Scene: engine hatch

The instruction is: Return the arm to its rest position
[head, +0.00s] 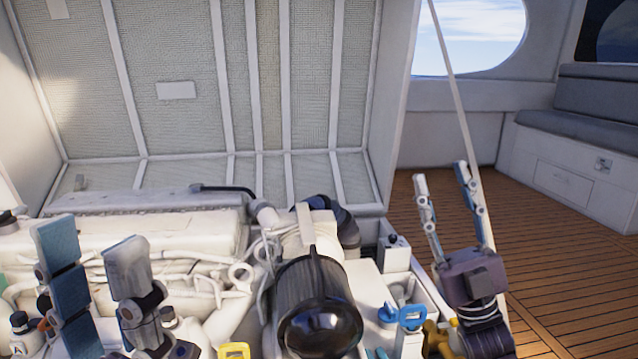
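My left gripper (92,243) is at the lower left of the head view, in front of the white engine (150,226). Its two fingers point up and stand apart, with nothing between them. My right gripper (442,178) is at the right, over the edge of the engine hatch and the wooden deck. Its fingers also point up, open and empty. The lower parts of both arms run out of the bottom of the view.
The raised hatch lid (200,80) stands behind the engine. A dark cylindrical canister (315,290) sits in the middle. A blue handle (411,317) and a yellow handle (234,350) are low in front. A prop rod (452,85) rises at right. The wooden deck (560,260) is clear.

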